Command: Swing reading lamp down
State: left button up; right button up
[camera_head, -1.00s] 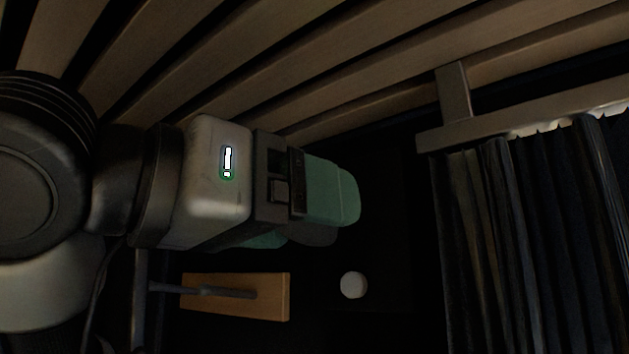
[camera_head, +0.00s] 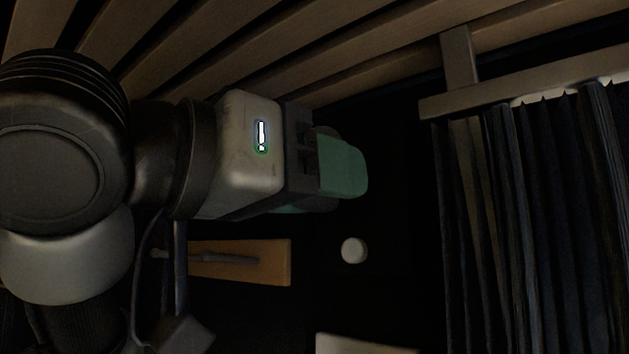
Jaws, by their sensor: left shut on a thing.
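My left gripper (camera_head: 318,188) comes in from the left with green fingertips pointing right. It is shut on a dark grey piece (camera_head: 322,204) that shows only as a small part between and below the fingers. This piece seems to be the reading lamp, but the fingers and the dark hide most of it. My right gripper is not in view.
Wooden slats (camera_head: 230,55) run close above my left arm. A dark pleated curtain (camera_head: 520,220) hangs at the right under a rail (camera_head: 520,88). A wooden board (camera_head: 270,272) and a round white knob (camera_head: 354,250) are below the gripper. A pale surface (camera_head: 365,344) shows at the bottom edge.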

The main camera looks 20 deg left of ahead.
pick_arm(q)
jog(key=t+h+b, duration=0.1)
jog(key=b, duration=0.2)
jog(key=w+f+t+h+b, duration=0.1)
jog(key=b, duration=0.3)
jog(key=shift+d+m+t, duration=0.2)
jog(key=shift+m+t, duration=0.2)
jog(key=shift+t+h+b, duration=0.3)
jog(key=shift+b, duration=0.2)
jog(key=shift+w+r, duration=0.1)
jog(key=shift+r, duration=0.3)
jog(key=o, duration=0.9)
